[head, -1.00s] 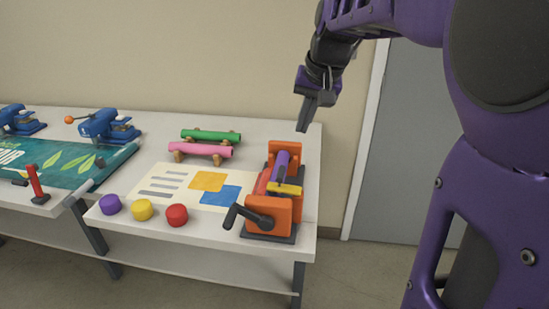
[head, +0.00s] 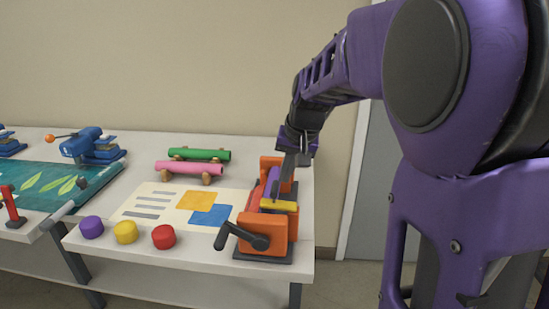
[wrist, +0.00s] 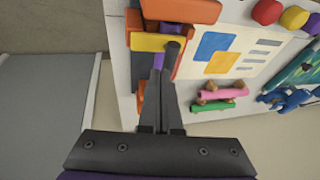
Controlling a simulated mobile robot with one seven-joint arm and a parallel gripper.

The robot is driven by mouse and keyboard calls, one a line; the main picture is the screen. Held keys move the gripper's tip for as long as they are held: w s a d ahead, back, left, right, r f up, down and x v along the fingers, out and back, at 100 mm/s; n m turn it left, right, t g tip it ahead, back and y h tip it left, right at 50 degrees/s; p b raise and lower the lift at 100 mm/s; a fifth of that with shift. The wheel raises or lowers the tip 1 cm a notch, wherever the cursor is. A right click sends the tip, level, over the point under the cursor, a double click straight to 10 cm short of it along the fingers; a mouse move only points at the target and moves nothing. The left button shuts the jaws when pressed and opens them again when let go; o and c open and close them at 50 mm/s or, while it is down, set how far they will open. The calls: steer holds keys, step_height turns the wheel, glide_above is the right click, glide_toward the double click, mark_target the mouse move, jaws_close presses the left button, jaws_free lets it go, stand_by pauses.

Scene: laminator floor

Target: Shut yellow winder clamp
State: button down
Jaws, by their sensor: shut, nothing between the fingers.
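The winder has orange end blocks (head: 262,228), a red roll (head: 254,196), a purple part (head: 271,183) and a black crank (head: 240,237) on its near end. It stands at the right end of the white table. The yellow clamp bar (head: 279,206) lies across it behind the near orange block. It also shows in the wrist view (wrist: 146,42). My gripper (head: 286,182) is shut and empty, pointing down over the winder beside the purple part, close behind the yellow bar. In the wrist view the fingers (wrist: 163,75) hide part of the winder. I cannot tell whether they touch it.
A printed sheet (head: 150,205) lies left of the winder. Purple, yellow and red caps (head: 163,237) line the front edge. Pink (head: 190,169) and green (head: 200,155) rolls rest on cradles behind. A blue clamp (head: 92,146) and teal banner (head: 50,182) are further left.

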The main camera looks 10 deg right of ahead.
mark_target(274, 186)
steer(key=shift+w+a+f, duration=0.15)
steer(key=shift+a+f, duration=0.25)
steer(key=shift+f, duration=0.15)
steer(key=shift+w+a+f, duration=0.1)
steer(key=shift+a+f, duration=0.4)
steer(key=shift+a, duration=0.1)
steer(key=shift+r, duration=0.1)
